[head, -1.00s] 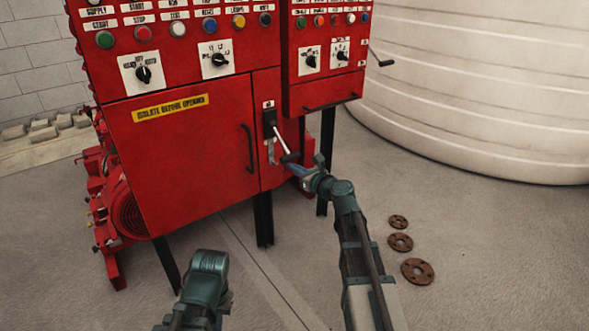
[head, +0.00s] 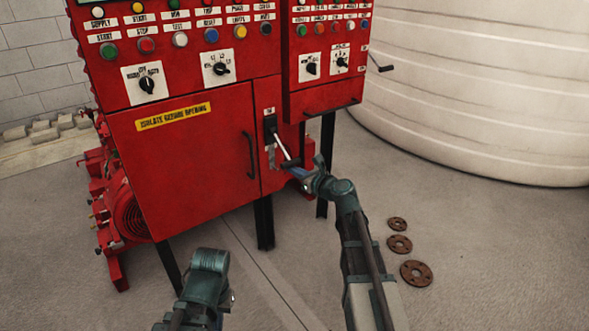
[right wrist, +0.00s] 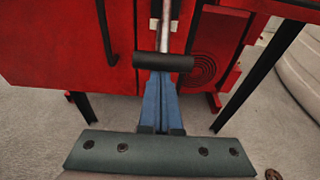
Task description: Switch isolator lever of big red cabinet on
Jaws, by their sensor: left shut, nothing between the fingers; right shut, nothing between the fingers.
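The big red cabinet (head: 185,155) stands in the middle left of the head view. Its isolator lever (head: 282,147) is a pale rod from a black mount, slanting down and outward to a black grip (head: 291,163). The grip lies crosswise in the right wrist view (right wrist: 163,62). My right gripper (head: 299,172) is shut and empty, its blue fingers (right wrist: 160,95) just below the grip. The tips meet the grip's lower edge in the picture; I cannot tell whether they touch. My left gripper (head: 208,262) is low in the head view, away from the cabinet, its fingers not clearly visible.
A smaller red panel (head: 322,90) adjoins on the right, with a crank handle (head: 381,66) at its side. Black legs (head: 264,222) stand below. A large white tank (head: 480,90) is behind. Several rusty flanges (head: 416,273) lie on open floor at right.

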